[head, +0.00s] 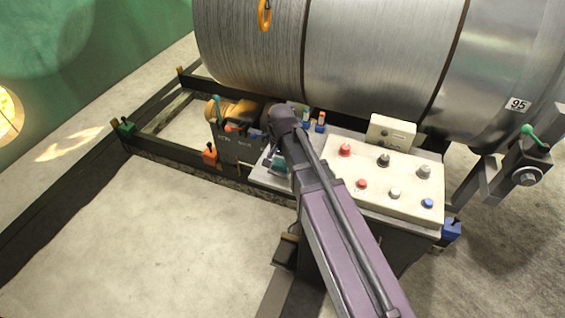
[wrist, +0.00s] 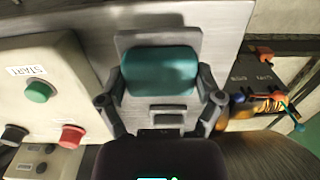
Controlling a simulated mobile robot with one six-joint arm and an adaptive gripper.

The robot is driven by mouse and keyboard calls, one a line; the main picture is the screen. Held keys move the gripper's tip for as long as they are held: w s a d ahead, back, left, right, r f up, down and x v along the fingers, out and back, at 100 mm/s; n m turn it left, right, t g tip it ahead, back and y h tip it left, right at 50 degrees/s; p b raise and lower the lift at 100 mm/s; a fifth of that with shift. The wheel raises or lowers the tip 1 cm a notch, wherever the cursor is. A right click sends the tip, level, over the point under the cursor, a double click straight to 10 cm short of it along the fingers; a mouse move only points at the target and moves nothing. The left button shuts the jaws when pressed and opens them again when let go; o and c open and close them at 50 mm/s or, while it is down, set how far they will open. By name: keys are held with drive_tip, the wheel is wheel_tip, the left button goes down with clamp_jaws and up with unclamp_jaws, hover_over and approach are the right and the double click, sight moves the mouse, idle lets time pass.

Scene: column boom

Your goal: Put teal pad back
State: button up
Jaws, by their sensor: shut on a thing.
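The teal pad (wrist: 160,72) is a rounded block, seen in the wrist view between the two fingers of my gripper (wrist: 161,84), which is shut on it at its left and right sides. A grey plate (wrist: 158,39) shows just behind the pad; I cannot tell whether the pad touches it. In the head view a teal piece of the pad (head: 279,166) shows at the left edge of the panel top, largely hidden by my arm. My gripper there is mostly hidden too.
A cream control panel (head: 390,185) with several coloured knobs lies right of my gripper. A dark box with coloured levers (head: 236,146) stands to its left. A large metal drum (head: 350,50) is behind. The floor (head: 170,230) at left front is clear.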

sight(283, 161)
drive_tip(key=shift+w+d+f, duration=0.1)
drive_tip(key=shift+w, duration=0.65)
drive_tip(key=shift+w+d+f, duration=0.1)
drive_tip(key=shift+w, duration=0.6)
drive_tip(key=shift+w, duration=0.35)
drive_tip(key=shift+w+d+f+b, duration=0.1)
drive_tip(key=shift+w+f+b, duration=0.2)
drive_tip(key=shift+f+b, duration=1.5)
drive_tip(key=shift+b, duration=0.15)
drive_tip(key=shift+f, duration=0.15)
drive_tip(key=o, duration=0.8)
drive_tip(key=shift+c, duration=0.2)
drive_tip(key=shift+r, duration=0.25)
